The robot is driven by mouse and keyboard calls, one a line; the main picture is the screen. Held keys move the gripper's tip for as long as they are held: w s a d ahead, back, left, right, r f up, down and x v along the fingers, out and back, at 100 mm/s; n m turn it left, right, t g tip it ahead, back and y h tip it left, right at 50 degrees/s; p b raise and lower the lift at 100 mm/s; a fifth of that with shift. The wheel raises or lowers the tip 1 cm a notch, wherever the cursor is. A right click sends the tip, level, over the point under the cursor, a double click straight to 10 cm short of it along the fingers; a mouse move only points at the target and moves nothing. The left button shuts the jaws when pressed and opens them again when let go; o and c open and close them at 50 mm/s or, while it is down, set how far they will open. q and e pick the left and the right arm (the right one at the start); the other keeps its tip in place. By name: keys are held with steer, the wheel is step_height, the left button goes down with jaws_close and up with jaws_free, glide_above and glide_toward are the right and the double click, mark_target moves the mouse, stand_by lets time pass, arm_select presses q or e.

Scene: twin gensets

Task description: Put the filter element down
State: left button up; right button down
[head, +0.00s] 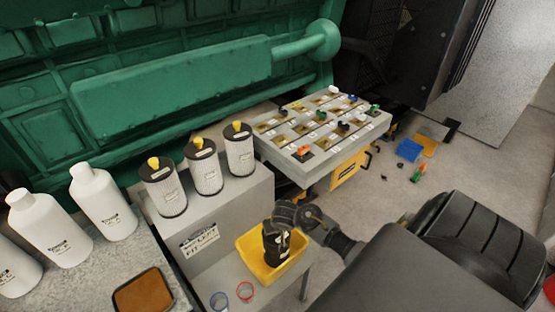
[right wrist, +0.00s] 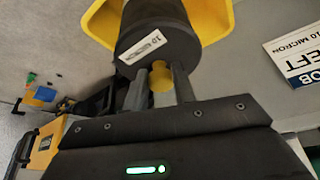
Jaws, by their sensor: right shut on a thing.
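My right gripper (head: 292,216) is shut on the yellow knob (right wrist: 162,86) of a dark filter element, seen from its end cap with a white label (right wrist: 130,47) in the right wrist view. In the head view the filter element (head: 272,246) hangs below the gripper, roughly upright, in or just above the yellow bin (head: 244,246). The yellow bin also shows behind it in the right wrist view (right wrist: 216,18). I cannot tell whether the element touches the bin floor. My left gripper is not in view.
Three white-and-black filters with yellow knobs (head: 205,168) stand on a grey box with a sign (head: 200,240) behind the bin. White bottles (head: 103,203) stand left. A grey sorting board (head: 320,135) with small coloured parts is behind right.

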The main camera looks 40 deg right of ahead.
mark_target(278, 234)
steer(key=shift+w+d+f+b, duration=0.1)
steer(key=shift+f+b, duration=0.35)
steer(key=shift+f, duration=1.6)
steer(key=c, duration=1.1)
jaws_free()
steer(key=shift+f, duration=0.15)
steer(key=shift+c, duration=0.2)
steer(key=shift+r, duration=0.25)
steer(key=p+v, duration=0.4)
steer(key=v, duration=0.8)
steer(key=shift+f, duration=0.2)
